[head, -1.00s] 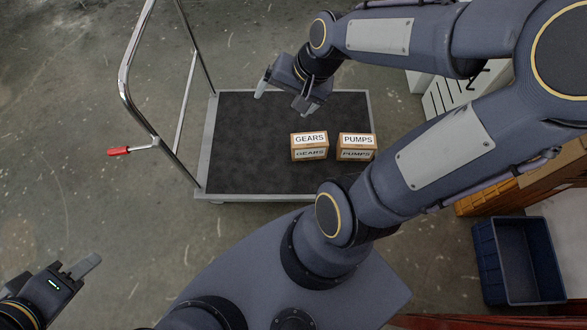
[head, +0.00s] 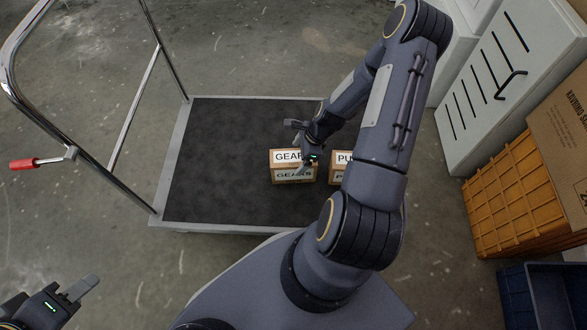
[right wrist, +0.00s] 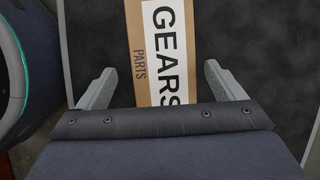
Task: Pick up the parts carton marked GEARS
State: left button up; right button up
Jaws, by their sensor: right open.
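The GEARS carton (head: 293,174) is a small brown box with white labels on the dark deck of the cart (head: 215,150). In the right wrist view the GEARS carton (right wrist: 163,50) lies between the two fingers, with a gap on each side. My right gripper (head: 297,148) is open at the carton's upper right; in the wrist view its fingertips (right wrist: 158,78) straddle the carton. The PUMPS carton (head: 337,174) stands to the right, mostly hidden by my right arm. My left gripper (head: 82,290) is at the lower left, far from the cartons; its jaw opening is unclear.
The cart has a chrome handle (head: 133,112) on its left with a red grip (head: 24,163). At the right stand a white slotted cabinet (head: 492,85), an orange crate (head: 515,197), a cardboard box (head: 565,125) and a blue bin (head: 545,295). The deck left of the cartons is clear.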

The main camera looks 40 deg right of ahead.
aim_at(291, 162)
jog(key=b+x, duration=0.1)
jog(key=x, duration=0.1)
jog(key=b+x, duration=0.1)
jog(key=x, duration=0.2)
jog(key=shift+w+b, duration=0.25)
jog(key=shift+b, duration=0.15)
jog(key=shift+w+a+f, duration=0.1)
jog(key=shift+f, duration=0.2)
jog(key=shift+f, duration=0.2)
jog(key=shift+c, duration=0.4)
jog(key=c, duration=1.4)
